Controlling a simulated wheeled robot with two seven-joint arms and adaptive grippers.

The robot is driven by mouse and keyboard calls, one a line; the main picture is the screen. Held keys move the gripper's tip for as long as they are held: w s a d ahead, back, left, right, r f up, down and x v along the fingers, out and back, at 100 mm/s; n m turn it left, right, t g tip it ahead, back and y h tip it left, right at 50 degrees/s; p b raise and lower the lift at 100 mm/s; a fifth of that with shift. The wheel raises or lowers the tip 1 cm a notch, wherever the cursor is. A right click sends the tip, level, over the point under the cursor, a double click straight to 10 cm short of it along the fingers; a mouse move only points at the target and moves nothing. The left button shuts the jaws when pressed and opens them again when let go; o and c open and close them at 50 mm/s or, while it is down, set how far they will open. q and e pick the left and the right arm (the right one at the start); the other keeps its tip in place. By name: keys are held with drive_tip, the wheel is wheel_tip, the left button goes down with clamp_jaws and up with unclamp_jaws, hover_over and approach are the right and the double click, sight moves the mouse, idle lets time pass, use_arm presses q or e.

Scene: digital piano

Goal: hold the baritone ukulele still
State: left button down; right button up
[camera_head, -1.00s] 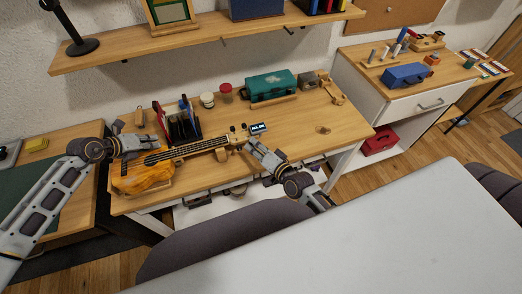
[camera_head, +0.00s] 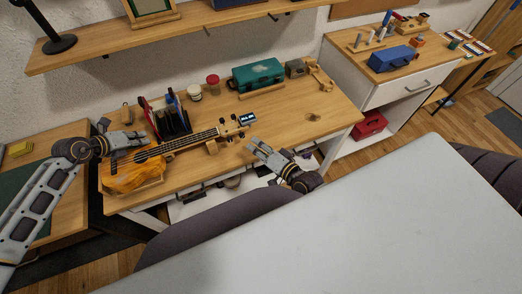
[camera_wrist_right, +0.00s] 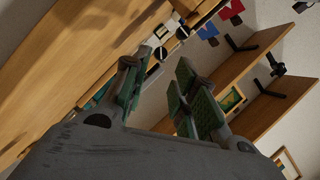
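The baritone ukulele (camera_head: 134,177) lies on the wooden desk in the head view, its orange body at the left and its dark neck pointing up and right. A small wooden block (camera_head: 211,147) sits by the neck near the headstock. My left gripper (camera_head: 143,138) is at the upper edge of the body, near where the neck begins; whether it touches or grips is too small to tell. My right gripper (camera_head: 254,146) is apart from the headstock, to its lower right. In the right wrist view my right gripper (camera_wrist_right: 160,75) has its green-padded fingers spread with nothing between them.
A small device with a lit screen (camera_head: 248,118) is beside the headstock. A dark rack (camera_head: 172,122), a white cup (camera_head: 194,92), a red-lidded jar (camera_head: 213,84) and a green case (camera_head: 257,75) stand behind. A shelf (camera_head: 190,32) overhangs the back.

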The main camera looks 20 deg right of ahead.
use_arm(q)
drive_tip(key=shift+s+f, duration=0.1)
drive_tip(key=shift+f, duration=0.15)
use_arm(e)
drive_tip(key=shift+v, duration=2.7)
use_arm(q)
drive_tip(key=shift+r, duration=0.15)
use_arm(e)
drive_tip(key=shift+r, duration=0.15)
